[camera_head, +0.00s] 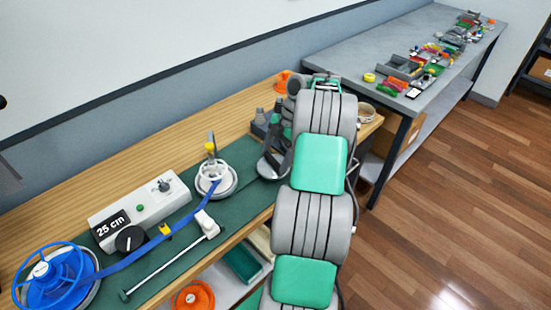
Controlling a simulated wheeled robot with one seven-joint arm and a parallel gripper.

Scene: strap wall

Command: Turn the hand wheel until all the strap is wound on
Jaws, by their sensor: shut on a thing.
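A blue spoked hand wheel (55,275) stands at the near left of the bench, over a grey round base. A flat blue strap (140,254) runs from its right side to a white reel (212,180) on the green mat. The strap is stretched out straight between them. A grey upright piece with a yellow part stands at the reel. A small yellow piece (165,230) sits at the strap. My arm rises on the right, well apart from the wheel.
A white box (140,208) reading "25 cm" stands behind the strap. A rod with a white block (207,223) lies in front. A dark grey dish (272,166) and grey cones are beside my arm. A second table (345,58) with small parts stands at back right.

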